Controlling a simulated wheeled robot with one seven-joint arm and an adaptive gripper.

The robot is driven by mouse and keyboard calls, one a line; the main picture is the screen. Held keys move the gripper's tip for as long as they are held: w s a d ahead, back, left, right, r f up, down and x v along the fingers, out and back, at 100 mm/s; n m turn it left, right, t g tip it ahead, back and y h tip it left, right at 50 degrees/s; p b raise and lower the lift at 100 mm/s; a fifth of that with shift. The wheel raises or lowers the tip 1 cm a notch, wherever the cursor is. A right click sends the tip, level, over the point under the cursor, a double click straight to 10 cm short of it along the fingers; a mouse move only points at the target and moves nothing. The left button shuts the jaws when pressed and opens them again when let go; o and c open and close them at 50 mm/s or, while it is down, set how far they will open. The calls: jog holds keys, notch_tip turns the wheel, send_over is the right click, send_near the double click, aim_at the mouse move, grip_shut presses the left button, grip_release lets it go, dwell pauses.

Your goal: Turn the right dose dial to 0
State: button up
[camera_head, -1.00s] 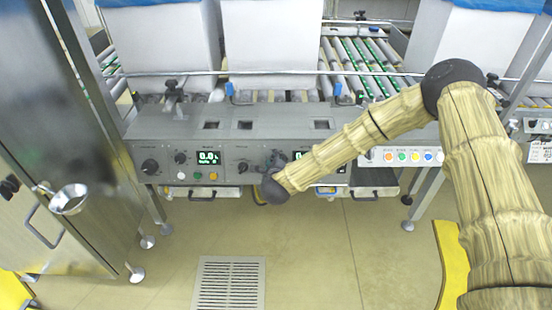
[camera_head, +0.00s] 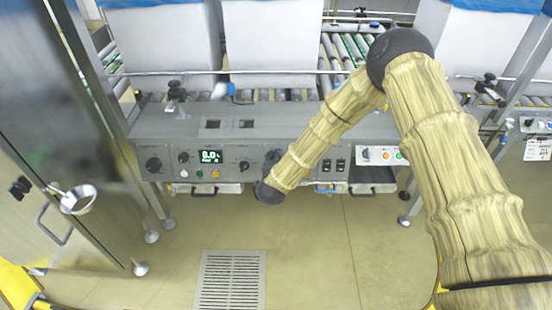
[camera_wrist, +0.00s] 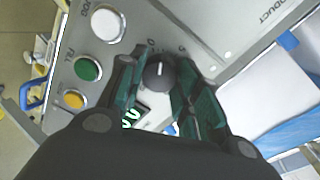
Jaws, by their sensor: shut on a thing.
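In the wrist view a dark round dial (camera_wrist: 158,74) with a white pointer line sits between the two fingers of my gripper (camera_wrist: 160,80). The fingers are closed on its sides. The pointer line points up in that picture, toward printed marks; a "0" (camera_wrist: 151,43) shows just above and left of the dial. Green display digits (camera_wrist: 131,118) show partly below the dial, behind a finger. In the head view my gripper (camera_head: 271,159) is at the front of the grey control panel (camera_head: 290,123), mostly hidden by my wrist, and the held dial is hidden there.
Left of my gripper on the panel are another dial (camera_head: 244,166), a lit green display (camera_head: 211,157) and a large dark knob (camera_head: 153,165). Black switches (camera_head: 333,165) lie right of my forearm. White, green and amber buttons sit beside the fingers in the wrist view.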

jog(key=shift+a+n+p, duration=0.1)
jog(key=shift+n+p, duration=0.35)
jog(key=shift+n, duration=1.75)
jog(key=shift+f, duration=0.1)
jog(key=o, duration=1.1)
jog(key=shift+c, duration=0.2)
jog(key=v, duration=1.2)
jog(key=shift+s+f, duration=0.1)
jog(key=shift+f, duration=0.05)
